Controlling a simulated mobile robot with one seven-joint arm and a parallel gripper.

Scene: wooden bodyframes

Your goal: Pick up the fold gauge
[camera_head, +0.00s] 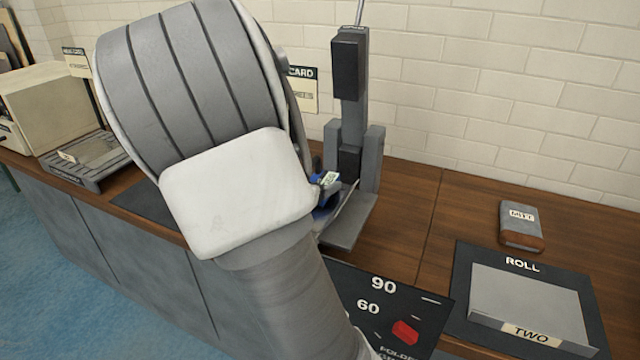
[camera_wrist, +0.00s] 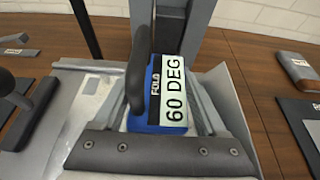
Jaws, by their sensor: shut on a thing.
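In the head view a small part of the gauge (camera_head: 327,183) shows past my arm, which hides the gripper. The gauge is at the machine's grey base (camera_head: 350,228); I cannot tell whether it touches it.
The machine's tall grey column (camera_head: 350,75) stands close behind. On the wooden bench to the right lie a small grey block (camera_head: 521,226), a dark "ROLL" mat (camera_head: 462,300) with a grey tray, and a black panel with a red knob (camera_head: 405,332). A beige box (camera_head: 60,95) stands far left.

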